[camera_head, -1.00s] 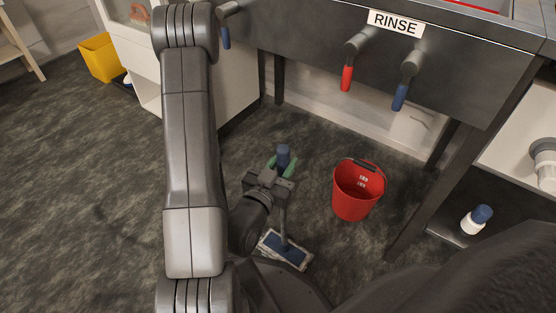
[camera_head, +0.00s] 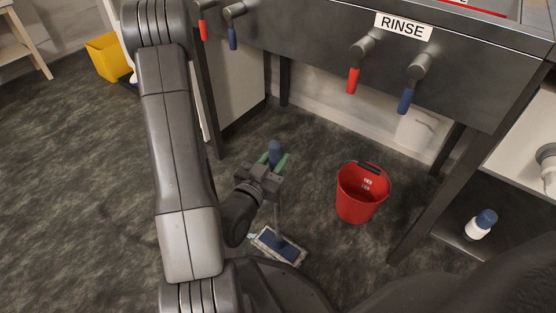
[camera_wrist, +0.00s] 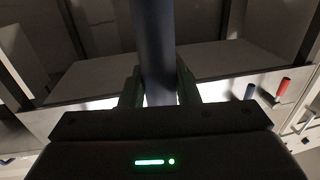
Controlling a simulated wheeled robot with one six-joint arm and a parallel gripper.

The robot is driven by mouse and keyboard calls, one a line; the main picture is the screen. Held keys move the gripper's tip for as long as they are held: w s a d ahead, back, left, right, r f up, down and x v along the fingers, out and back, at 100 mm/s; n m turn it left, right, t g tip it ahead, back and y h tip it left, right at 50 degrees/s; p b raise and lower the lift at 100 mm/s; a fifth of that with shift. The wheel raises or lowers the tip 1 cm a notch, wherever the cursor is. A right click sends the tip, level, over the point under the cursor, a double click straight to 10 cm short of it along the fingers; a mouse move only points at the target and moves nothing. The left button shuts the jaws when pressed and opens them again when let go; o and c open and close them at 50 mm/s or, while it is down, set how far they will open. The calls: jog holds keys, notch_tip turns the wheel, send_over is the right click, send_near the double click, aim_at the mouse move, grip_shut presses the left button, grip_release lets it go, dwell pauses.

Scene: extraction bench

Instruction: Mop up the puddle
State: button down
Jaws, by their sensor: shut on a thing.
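My gripper (camera_head: 270,163) has green-tipped fingers and is shut on the handle of a mop (camera_head: 276,148). In the wrist view the dark blue handle (camera_wrist: 154,50) stands between the two fingers. The mop is near upright, and its flat blue head with a pale fringe (camera_head: 278,246) is at the floor below my gripper. I cannot tell whether the head presses on the floor. The floor is dark and mottled, and I cannot make out a puddle on it.
A red bucket (camera_head: 362,192) stands right of the mop. The bench marked RINSE (camera_head: 403,26) has red and blue tap levers and legs beyond. A white bottle with a blue cap (camera_head: 480,224) sits on a low shelf at right. A yellow bin (camera_head: 107,57) is far left. Floor at left is clear.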

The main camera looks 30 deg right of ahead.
jog(key=shift+w+a+f, duration=0.1)
jog(key=shift+w+a, duration=0.3)
jog(key=shift+w, duration=0.45)
jog(key=shift+w+a+f, duration=0.1)
jog(key=shift+w+a, duration=0.25)
jog(key=shift+w, duration=0.5)
jog(key=shift+w, duration=0.1)
jog(key=shift+w+a+p, duration=0.2)
jog(key=shift+w+a, duration=0.2)
jog(key=shift+w, duration=0.45)
jog(key=shift+w+a+p, duration=0.15)
jog(key=shift+w+a, duration=0.2)
jog(key=shift+w, duration=0.45)
jog(key=w+a+p, duration=0.1)
jog(key=w+a, duration=0.1)
jog(key=w, duration=0.5)
jog(key=shift+a+r, duration=0.3)
jog(key=shift+a, duration=0.1)
